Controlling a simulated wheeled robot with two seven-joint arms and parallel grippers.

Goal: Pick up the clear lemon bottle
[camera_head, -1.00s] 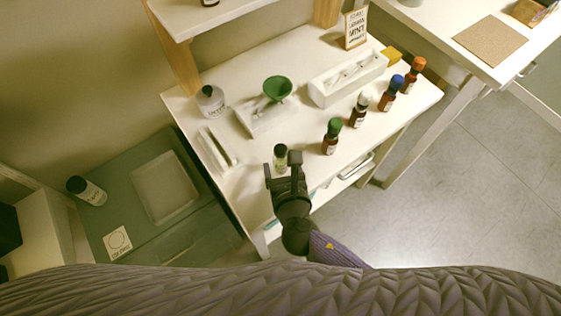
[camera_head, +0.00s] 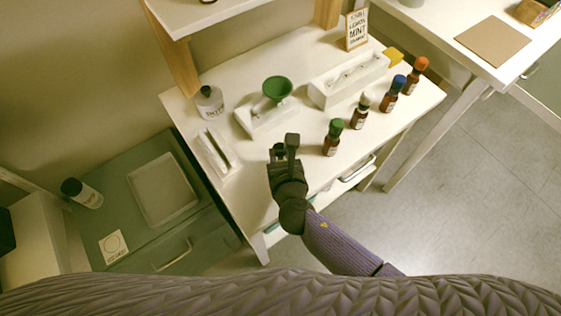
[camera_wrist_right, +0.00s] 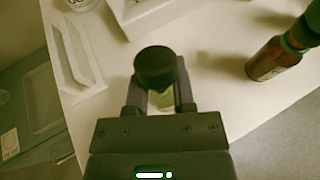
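The clear lemon bottle is small, with a black cap and a pale greenish body. In the right wrist view its cap (camera_wrist_right: 155,67) sits just beyond my right gripper (camera_wrist_right: 160,95), and part of its body shows between the two fingers. Whether the fingers press on it or only stand around it cannot be told. In the head view my right gripper (camera_head: 282,148) is at the white table's front left part and hides most of the bottle. The bottle's label cannot be read. My left gripper is not in view.
Green-capped (camera_head: 333,137), white-capped (camera_head: 360,111), blue-capped (camera_head: 393,94) and orange-capped (camera_head: 416,76) brown bottles stand in a row to the right on the white table (camera_head: 245,190).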

